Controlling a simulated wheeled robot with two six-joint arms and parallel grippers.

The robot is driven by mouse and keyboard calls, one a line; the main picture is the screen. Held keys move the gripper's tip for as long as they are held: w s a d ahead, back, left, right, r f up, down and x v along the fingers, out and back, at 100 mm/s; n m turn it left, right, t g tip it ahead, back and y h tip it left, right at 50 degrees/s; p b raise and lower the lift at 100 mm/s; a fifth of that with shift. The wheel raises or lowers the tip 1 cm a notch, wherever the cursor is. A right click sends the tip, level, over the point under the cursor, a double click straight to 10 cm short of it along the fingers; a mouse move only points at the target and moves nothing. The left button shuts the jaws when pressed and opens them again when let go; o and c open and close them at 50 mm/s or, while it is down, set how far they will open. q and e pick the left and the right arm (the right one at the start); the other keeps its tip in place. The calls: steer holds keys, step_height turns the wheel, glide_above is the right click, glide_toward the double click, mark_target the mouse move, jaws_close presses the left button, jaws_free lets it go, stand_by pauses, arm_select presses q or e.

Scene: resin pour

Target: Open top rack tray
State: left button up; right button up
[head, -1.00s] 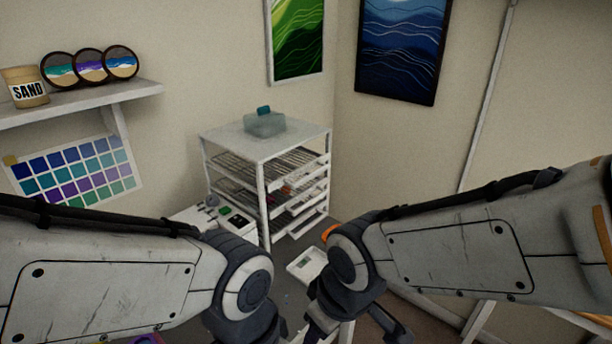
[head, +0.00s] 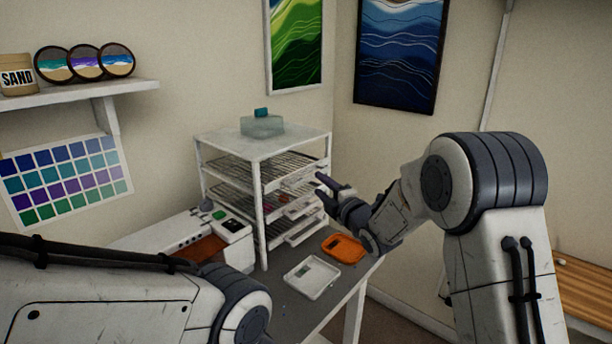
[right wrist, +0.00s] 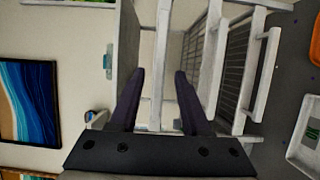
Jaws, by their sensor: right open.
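The white drying rack (head: 262,215) stands against the back corner and holds several wire trays. The top tray (head: 297,180) is uppermost, its white front at the rack's right side and slightly out. My right gripper (head: 322,188) is open and empty, fingers pointing at the rack, close to the top tray's front. I cannot tell whether a finger touches the tray. My left gripper is out of view.
A clear box with a teal piece (head: 262,125) stands on the rack top. A white tray (head: 311,277) and an orange tray (head: 344,248) lie on the grey table in front. A scale (head: 232,225) stands left of the rack.

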mark_target(310, 176)
steer(key=p+x, duration=0.3)
steer(key=x, duration=0.6)
steer(key=shift+a, duration=0.1)
jaws_close()
steer(key=shift+r, duration=0.1)
stand_by(1.1)
